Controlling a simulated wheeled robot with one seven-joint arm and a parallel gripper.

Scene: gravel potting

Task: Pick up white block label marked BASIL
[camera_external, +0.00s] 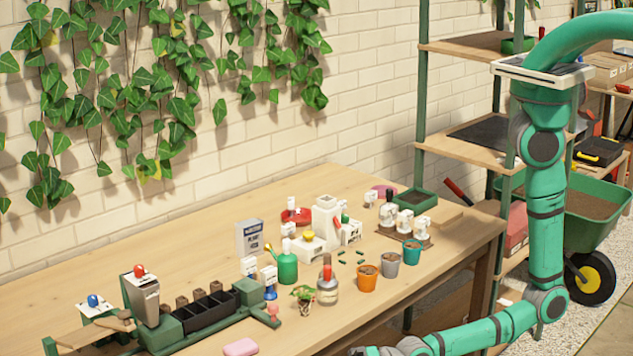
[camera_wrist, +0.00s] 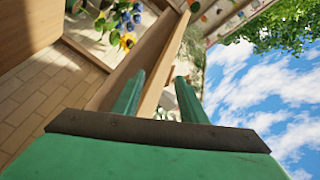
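Several small white blocks stand on the wooden table in the external view. No white block shows in the wrist view.
The table's back left is clear. Shelves stand at right.

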